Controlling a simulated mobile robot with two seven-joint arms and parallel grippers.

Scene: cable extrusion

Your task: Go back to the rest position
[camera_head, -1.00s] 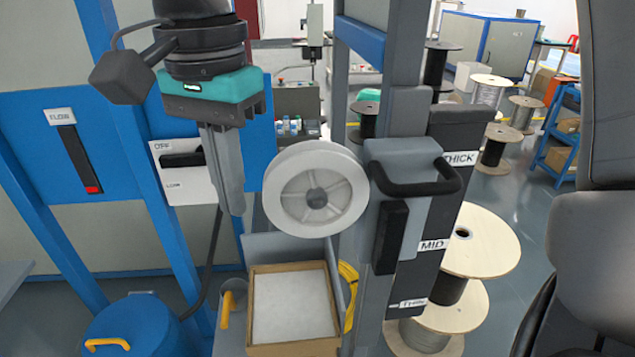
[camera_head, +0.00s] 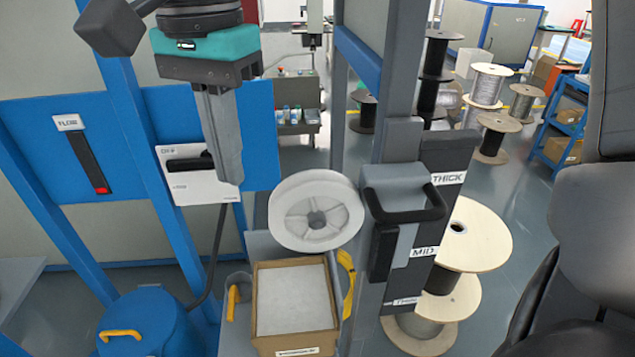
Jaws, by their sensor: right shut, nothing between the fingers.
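My right gripper (camera_head: 229,180) hangs from the top of the camera_head view, with a teal band and grey fingers pointing down. The fingers are together with nothing between them. They overlap the right part of a white switch panel (camera_head: 196,190) with a black lever; whether they touch it I cannot tell. My left gripper is not in view.
A white spool (camera_head: 290,222) stands right of the fingers, above an open cardboard box (camera_head: 263,300). A blue barrel (camera_head: 150,320) stands lower left. Wooden cable reels (camera_head: 475,235) stand to the right.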

